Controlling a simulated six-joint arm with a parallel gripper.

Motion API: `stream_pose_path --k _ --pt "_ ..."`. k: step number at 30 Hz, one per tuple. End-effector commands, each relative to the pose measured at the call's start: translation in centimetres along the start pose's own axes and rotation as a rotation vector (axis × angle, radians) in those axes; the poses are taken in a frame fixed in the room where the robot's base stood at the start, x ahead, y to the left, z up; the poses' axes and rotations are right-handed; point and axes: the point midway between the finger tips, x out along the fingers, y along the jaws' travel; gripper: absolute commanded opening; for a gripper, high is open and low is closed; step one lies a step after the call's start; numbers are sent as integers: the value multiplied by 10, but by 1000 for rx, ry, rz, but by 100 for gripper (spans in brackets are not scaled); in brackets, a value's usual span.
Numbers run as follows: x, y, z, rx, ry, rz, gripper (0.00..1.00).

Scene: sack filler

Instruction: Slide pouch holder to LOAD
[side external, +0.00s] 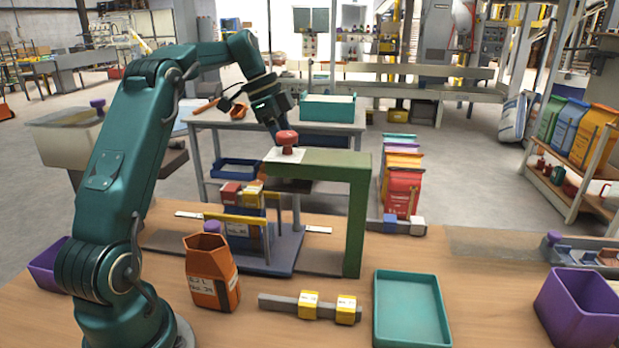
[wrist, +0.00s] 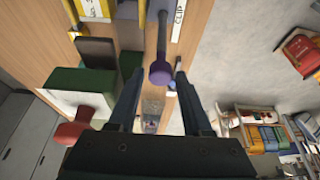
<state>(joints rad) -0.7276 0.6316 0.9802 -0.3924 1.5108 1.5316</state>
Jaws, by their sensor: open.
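The pouch holder (side external: 270,262) appears to be the blue-grey base with yellow rails, under the green arch (side external: 357,215). Red-topped and blue pouches (side external: 245,205) stand between its rails, and a purple knob (side external: 212,226) shows at its front left. White label strips (side external: 188,214) lie on either side; their text is unreadable here. My gripper (side external: 277,126) is open, high beside the red knob (side external: 287,138) on the arch; touching or apart, I cannot tell. In the wrist view, a purple knob on a rod (wrist: 160,74) appears between the open fingers, with a "CLIP" label (wrist: 179,12) beyond.
An orange pouch (side external: 211,275), a bar with yellow blocks (side external: 328,307) and an empty teal tray (side external: 411,308) occupy the table front. A purple bin (side external: 580,310) is at right. The arch stands upright beside the holder. Bare wood lies between tray and bin.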

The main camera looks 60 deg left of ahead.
Motion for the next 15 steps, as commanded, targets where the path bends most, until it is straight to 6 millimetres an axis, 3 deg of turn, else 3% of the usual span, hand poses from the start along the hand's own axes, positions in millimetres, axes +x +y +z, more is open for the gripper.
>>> stream_pose_path --k 8,9,12,13,15 --pt "1 0 0 1 0 -1 50" --pt "1 0 0 1 0 -1 46" --pt "1 0 0 1 0 0 7" --pt "1 0 0 0 0 0 0" --pt "1 0 0 0 0 0 0"
